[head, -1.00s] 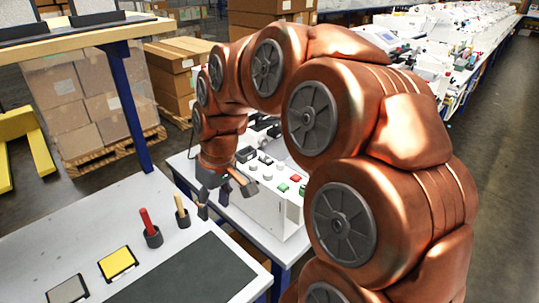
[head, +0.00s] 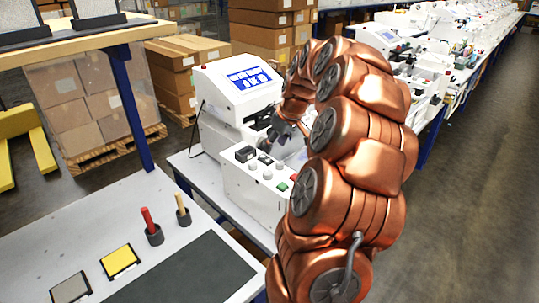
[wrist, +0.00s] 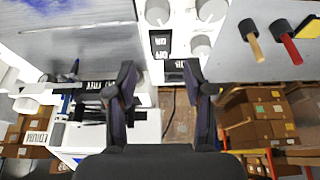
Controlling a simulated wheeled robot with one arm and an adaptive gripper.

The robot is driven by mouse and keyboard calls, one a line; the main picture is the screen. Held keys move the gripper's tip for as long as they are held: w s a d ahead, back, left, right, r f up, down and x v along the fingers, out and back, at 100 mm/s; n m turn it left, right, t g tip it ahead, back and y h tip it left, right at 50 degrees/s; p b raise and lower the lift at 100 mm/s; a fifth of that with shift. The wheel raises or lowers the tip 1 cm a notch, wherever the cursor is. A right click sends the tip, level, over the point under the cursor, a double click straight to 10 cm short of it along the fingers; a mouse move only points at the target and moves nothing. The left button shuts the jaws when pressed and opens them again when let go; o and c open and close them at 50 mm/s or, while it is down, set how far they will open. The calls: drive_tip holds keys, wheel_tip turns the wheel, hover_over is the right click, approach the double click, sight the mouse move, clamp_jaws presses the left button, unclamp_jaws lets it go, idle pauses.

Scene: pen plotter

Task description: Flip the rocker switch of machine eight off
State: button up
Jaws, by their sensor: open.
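A white machine with a blue lit screen (head: 240,80) stands beyond the near table, with a white control box (head: 252,190) at its front. I cannot read a machine number on it. On the box top is a black rocker switch (head: 245,154). In the wrist view, a black labelled switch (wrist: 160,43) lies above the gap between my fingertips, and a second black labelled part (wrist: 174,71) is between them. I cannot tell the rocker's position. My gripper (wrist: 160,72) is open and empty over the box; in the head view my arm partly hides it and the box.
Grey knobs (wrist: 200,46) stand beside the switches, and a green button (head: 282,187) is on the box front. The near table (head: 90,228) holds a red-handled tool (head: 147,219), a wooden-handled one (head: 180,201) and a yellow pad (head: 119,261). More machines line the right bench.

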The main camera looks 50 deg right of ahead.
sight(268, 160)
drive_tip(key=shift+p+x, duration=0.95)
drive_tip(key=shift+x, duration=2.25)
clamp_jaws()
